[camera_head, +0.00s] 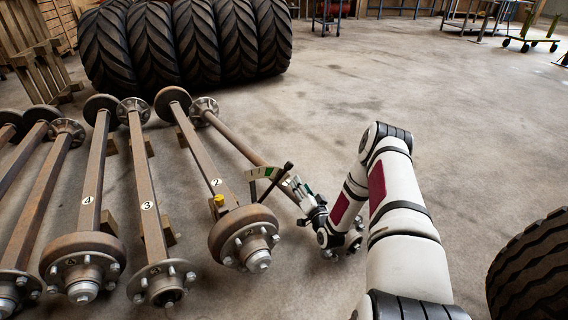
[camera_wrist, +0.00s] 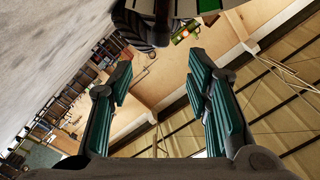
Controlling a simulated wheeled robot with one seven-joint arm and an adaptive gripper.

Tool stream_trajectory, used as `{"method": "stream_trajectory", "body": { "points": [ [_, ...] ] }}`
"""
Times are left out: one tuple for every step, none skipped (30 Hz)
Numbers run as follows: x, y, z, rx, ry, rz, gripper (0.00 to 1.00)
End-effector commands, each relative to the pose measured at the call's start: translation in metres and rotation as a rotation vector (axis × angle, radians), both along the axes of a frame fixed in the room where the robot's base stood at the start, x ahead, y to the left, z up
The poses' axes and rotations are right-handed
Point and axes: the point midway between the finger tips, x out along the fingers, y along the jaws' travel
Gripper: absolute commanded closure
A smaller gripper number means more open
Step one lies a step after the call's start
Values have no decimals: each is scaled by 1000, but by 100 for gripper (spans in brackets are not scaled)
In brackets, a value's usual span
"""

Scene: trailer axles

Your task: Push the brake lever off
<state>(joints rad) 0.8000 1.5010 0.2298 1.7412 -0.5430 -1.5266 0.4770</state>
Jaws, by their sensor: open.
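The brake lever (camera_head: 274,182) is a thin dark bar with a dark knob at its top, tilted up to the right. I cannot make out the lever surely in that view.
Several rusty axles lie side by side at the left, including the axle marked 2 (camera_head: 198,152) with its hub drum (camera_head: 243,236). Large tyres (camera_head: 190,45) stand behind. Another tyre (camera_head: 532,270) is at the lower right.

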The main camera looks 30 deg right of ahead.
Motion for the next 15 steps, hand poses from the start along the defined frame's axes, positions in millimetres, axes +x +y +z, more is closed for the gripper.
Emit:
{"method": "stream_trajectory", "body": {
  "points": [
    [0, -1, -1, 4, -7, -4, 55],
    [0, -1, -2, 4, -11, -4, 55],
    [3, -2, -2, 3, -13, -5, 55],
    [5, -2, -2, 3, -13, -5, 55],
    [8, -3, -2, 2, -13, -4, 55],
    [14, -4, -2, 1, -14, -3, 55],
    [18, -5, -2, 1, -14, -3, 55],
    [23, -6, -2, 1, -14, -4, 55],
    [30, -8, -2, 1, -14, -4, 55],
    [36, -9, -2, 0, -14, -4, 55],
    [42, -10, -3, 0, -13, -3, 55],
    [50, -12, -2, 0, -14, -3, 55],
    [55, -13, -3, 1, -13, -3, 55],
    [61, -14, -3, 0, -13, -3, 55],
    [69, -16, -3, 0, -12, -4, 55]
  ]
}}
